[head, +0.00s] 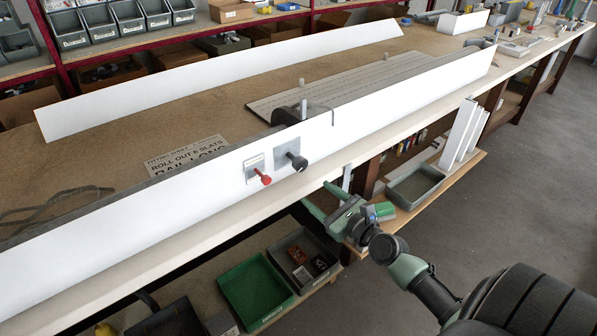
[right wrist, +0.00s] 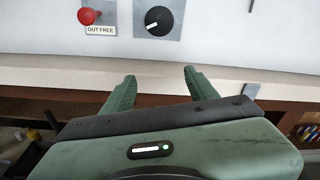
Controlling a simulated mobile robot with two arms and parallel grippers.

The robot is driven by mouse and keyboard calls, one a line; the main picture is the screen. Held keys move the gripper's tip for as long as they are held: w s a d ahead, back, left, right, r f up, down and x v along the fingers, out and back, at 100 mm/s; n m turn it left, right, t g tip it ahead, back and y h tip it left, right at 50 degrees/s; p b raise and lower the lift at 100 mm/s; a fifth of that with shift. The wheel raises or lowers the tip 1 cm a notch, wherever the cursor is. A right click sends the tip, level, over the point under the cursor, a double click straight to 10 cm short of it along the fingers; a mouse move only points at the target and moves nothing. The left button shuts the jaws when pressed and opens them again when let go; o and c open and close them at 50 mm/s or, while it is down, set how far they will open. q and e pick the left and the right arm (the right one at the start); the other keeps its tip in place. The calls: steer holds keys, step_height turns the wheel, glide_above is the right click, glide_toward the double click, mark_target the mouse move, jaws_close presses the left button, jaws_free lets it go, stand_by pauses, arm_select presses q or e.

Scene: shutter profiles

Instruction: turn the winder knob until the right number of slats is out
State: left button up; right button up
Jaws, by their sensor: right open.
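The winder knob (head: 297,161) is black and sits on a grey plate on the long white front panel (head: 400,108); its white pointer mark shows in the right wrist view (right wrist: 158,21). Left of it is a red lever (head: 265,178) with a label reading "OUT FREE" (right wrist: 100,30). Behind the panel, a pale slatted sheet (head: 345,82) lies flat on the bench. A paper sheet (head: 188,155) reads "ROLL OUT 6 SLATS", partly hidden by the panel. My right gripper (head: 320,197) is open and empty, below the knob and apart from it. My left gripper is out of view.
A second long white panel (head: 220,75) stands at the back of the bench. Under the bench are a green crate (head: 255,290), a grey tray (head: 415,185) and white upright boards (head: 462,130). The grey floor (head: 520,190) at right is clear.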

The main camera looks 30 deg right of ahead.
mark_target(304, 167)
steer(key=r+m, duration=0.1)
steer(key=r, duration=0.1)
steer(key=r+t, duration=0.1)
steer(key=r, duration=0.1)
steer(key=w+r+m, duration=0.1)
steer(key=r, duration=0.1)
steer(key=shift+a+m+y, duration=0.15)
steer(key=shift+m+y, duration=0.15)
steer(key=shift+y, duration=0.1)
steer(key=w, duration=0.6)
steer(key=shift+a+p, duration=0.3)
steer(key=shift+p, duration=0.1)
steer(key=shift+w+a+f, duration=0.1)
steer(key=shift+w, duration=0.5)
jaws_close()
